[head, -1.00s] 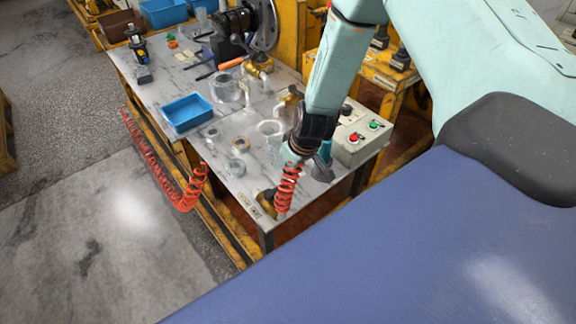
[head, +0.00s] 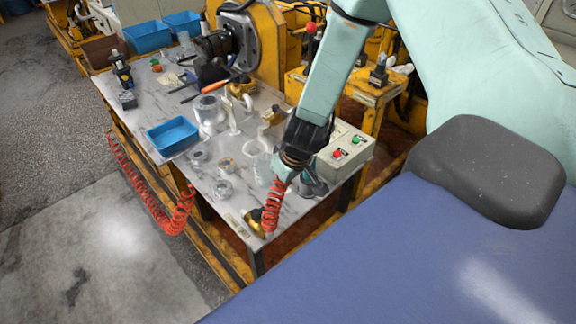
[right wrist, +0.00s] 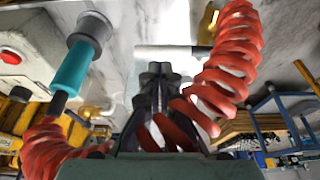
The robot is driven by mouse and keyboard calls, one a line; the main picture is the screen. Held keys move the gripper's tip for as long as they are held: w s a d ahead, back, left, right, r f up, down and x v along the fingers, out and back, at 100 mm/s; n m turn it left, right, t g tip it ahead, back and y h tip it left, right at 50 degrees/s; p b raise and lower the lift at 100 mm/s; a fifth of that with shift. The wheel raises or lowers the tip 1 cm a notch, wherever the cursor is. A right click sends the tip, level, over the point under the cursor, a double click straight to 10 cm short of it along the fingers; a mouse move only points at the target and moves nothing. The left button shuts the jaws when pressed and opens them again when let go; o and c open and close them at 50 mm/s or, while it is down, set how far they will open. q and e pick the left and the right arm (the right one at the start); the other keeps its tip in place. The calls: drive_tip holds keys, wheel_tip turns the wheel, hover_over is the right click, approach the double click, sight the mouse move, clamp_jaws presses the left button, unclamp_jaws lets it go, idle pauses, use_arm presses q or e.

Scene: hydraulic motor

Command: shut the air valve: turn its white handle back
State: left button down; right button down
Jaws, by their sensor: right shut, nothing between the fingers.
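My right gripper (right wrist: 155,72) is shut and empty in the right wrist view, with its dark fingers together. In the head view its dark wrist end (head: 290,165) is low over the table's front right part. Two brass fittings, one at the back (head: 240,88) and one nearer (head: 274,116), have pale handle-like parts beside them. Another brass piece (head: 254,222) sits at the front corner, by a red coiled hose (head: 271,208). I cannot tell which is the air valve. A pale, unclear shape (right wrist: 165,58) lies beyond the fingertips. My left gripper is not in view.
A control box (head: 345,152) with red and green buttons stands on the table's right. A blue tray (head: 172,136), metal parts and a clear beaker lie left of my gripper. Red coils (right wrist: 225,70) flank the fingers, and a teal-and-grey part (right wrist: 80,55) is at left.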

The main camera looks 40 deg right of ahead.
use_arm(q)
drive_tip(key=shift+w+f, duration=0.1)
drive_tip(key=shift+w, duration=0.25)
use_arm(e)
drive_tip(key=w+v, duration=0.1)
drive_tip(key=v, duration=0.6)
drive_tip(key=shift+r, duration=0.2)
drive_tip(key=shift+d, duration=0.1)
